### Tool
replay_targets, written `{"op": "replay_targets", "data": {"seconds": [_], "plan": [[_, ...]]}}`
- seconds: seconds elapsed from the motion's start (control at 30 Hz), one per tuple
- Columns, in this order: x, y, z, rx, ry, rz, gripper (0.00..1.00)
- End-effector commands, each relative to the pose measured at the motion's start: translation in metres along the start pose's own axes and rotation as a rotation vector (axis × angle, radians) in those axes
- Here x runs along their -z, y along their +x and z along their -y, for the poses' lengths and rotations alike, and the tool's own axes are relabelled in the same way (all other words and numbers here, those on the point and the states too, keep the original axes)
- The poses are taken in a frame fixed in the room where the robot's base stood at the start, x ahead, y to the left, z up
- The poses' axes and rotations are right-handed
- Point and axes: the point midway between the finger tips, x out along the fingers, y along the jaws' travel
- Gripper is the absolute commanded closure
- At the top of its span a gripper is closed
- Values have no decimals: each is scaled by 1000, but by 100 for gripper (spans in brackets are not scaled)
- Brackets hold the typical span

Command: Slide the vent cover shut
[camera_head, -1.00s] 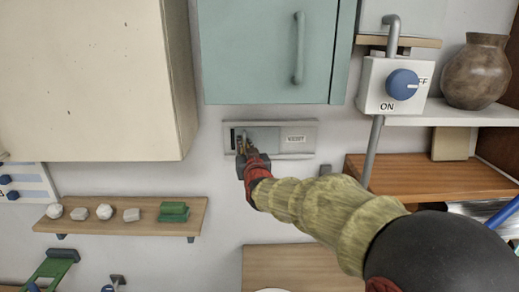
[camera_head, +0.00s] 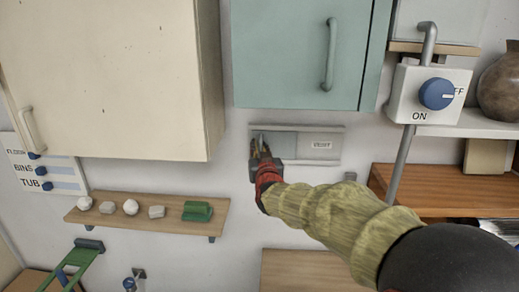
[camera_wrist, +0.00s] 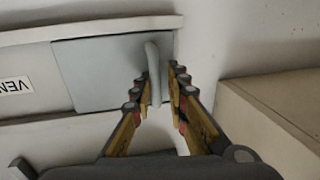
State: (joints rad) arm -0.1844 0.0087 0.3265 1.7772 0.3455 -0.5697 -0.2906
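The vent frame (camera_head: 335,146) is a pale grey strip on the wall below the teal cabinet. Its grey sliding cover (camera_head: 284,145) is at the left end of the frame, and no dark opening shows in the head view. In the wrist view, the cover (camera_wrist: 95,70) reaches the frame's right end, with the label on the left. My gripper (camera_head: 262,150) is at the cover's left part. Its fingers (camera_wrist: 160,82) straddle the upright handle (camera_wrist: 153,65). The left finger is against or very near the handle; a gap shows on the right. The fingertips partly hide the cover's left edge.
The teal cabinet (camera_head: 285,50) is just above, and a cream cabinet (camera_head: 110,80) stands out at upper left. A wooden shelf (camera_head: 150,215) with stones and a green block is at lower left. A switch box (camera_head: 425,92) is at right.

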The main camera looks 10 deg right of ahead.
Motion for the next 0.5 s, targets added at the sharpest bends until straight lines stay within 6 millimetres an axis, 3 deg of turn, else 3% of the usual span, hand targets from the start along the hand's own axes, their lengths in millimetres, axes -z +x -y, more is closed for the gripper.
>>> {"op": "replay_targets", "data": {"seconds": [0.27,0.5], "plan": [[1,-13,0,0,0,0,85],[2,-55,1,2,1,-2,85]]}}
